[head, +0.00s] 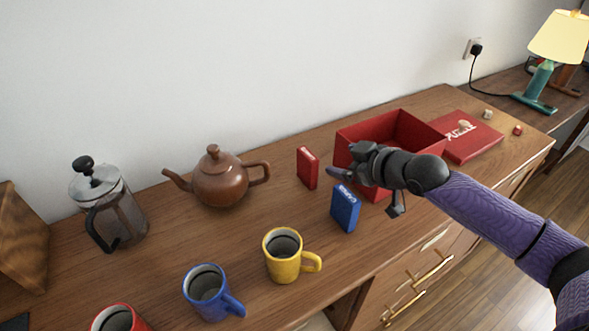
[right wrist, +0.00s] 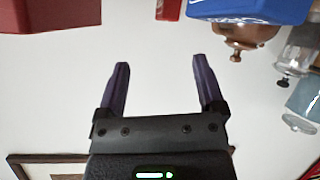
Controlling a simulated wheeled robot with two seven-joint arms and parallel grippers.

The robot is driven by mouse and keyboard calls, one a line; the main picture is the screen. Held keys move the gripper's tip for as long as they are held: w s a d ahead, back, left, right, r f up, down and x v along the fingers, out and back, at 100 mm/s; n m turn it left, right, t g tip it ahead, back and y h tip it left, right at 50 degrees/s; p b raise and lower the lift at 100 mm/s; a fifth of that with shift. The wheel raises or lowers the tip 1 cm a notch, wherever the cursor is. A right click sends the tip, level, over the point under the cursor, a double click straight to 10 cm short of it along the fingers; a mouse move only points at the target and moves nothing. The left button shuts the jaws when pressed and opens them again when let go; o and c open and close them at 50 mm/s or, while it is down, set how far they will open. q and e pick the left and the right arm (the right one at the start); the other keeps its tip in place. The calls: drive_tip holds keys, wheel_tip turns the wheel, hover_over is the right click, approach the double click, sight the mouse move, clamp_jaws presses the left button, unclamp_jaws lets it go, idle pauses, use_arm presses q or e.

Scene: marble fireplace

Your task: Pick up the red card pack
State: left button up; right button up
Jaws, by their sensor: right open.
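The red card pack (head: 307,167) stands upright on the wooden cabinet top, between the teapot and the open red box. In the right wrist view, which looks upside down, a small part of the red card pack (right wrist: 168,9) shows at the top edge. A blue card pack (head: 345,208) stands nearer the front; it also shows in the right wrist view (right wrist: 245,10). My right gripper (head: 366,190) is open and empty, right of the red pack and by the blue pack and box. Its fingers (right wrist: 161,62) are apart with nothing between them. My left gripper is out of view.
The open red box (head: 420,128) stands right of the packs, with its red lid (head: 475,142) and small dice beyond. A brown teapot (head: 220,180), a French press (head: 122,215), and yellow (head: 282,262), blue (head: 205,300) and red (head: 118,318) mugs stand left.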

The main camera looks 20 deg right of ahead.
sight(314, 158)
drive_tip(key=b+x, duration=0.2)
drive_tip(key=x, duration=0.1)
drive_tip(key=b+x, duration=0.1)
drive_tip(key=x, duration=0.3)
drive_tip(key=f+b+x, duration=0.1)
drive_tip(key=b+x, duration=0.1)
drive_tip(key=x, duration=0.2)
drive_tip(key=shift+s+a+b, duration=0.3)
drive_tip(key=shift+s, duration=0.15)
drive_tip(key=shift+w, duration=0.3)
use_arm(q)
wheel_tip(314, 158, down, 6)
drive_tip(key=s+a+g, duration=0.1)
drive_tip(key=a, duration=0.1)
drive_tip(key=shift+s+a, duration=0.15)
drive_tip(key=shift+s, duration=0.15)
use_arm(e)
drive_tip(key=shift+r, duration=0.1)
